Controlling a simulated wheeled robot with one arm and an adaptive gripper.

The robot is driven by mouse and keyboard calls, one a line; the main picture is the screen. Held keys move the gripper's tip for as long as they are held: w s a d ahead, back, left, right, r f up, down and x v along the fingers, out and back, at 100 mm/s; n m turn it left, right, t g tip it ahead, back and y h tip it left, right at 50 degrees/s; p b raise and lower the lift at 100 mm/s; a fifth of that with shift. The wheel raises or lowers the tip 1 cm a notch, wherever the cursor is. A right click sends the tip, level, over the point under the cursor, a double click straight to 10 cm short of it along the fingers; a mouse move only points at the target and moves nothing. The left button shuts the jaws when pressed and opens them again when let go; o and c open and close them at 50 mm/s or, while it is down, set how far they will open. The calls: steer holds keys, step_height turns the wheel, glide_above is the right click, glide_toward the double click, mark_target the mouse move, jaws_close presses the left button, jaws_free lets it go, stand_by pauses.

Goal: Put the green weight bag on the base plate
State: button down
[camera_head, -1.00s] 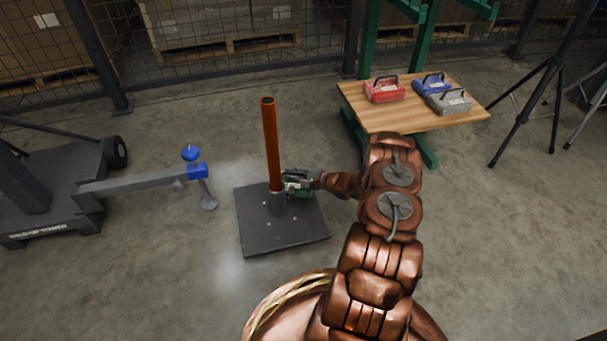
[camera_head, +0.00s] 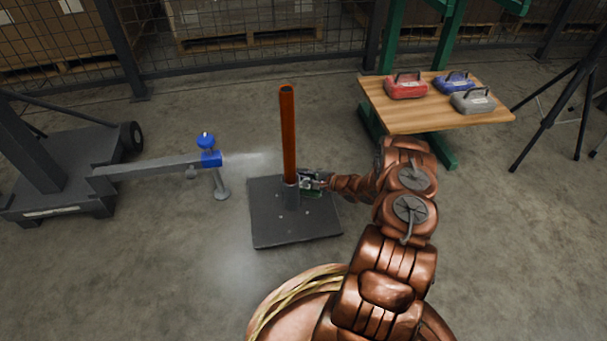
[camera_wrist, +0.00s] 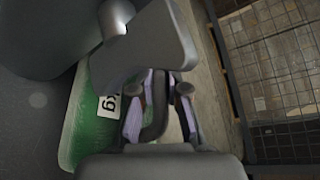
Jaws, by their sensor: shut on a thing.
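My gripper (camera_head: 312,182) is shut on the dark handle of the green weight bag (camera_head: 313,193), just right of the orange post. In the wrist view the fingers (camera_wrist: 160,112) close around the handle (camera_wrist: 156,118). The bag (camera_wrist: 82,135) shows as a green body with a white label ending in "kg", partly hidden by my gripper. The base plate (camera_head: 297,230) is a dark square on the floor with the post's socket near its middle. The bag is over the plate's right rear part, close to the socket. I cannot tell whether it touches the plate.
An orange post (camera_head: 288,135) rises from the plate. A wooden table (camera_head: 430,113) at the right holds a red bag (camera_head: 405,87), a blue bag (camera_head: 455,82) and a grey bag (camera_head: 472,101). A dark wheeled stand (camera_head: 60,180) reaches its blue-tipped arm toward the plate from the left.

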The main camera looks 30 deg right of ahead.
steer(key=c, duration=1.2)
jaws_free()
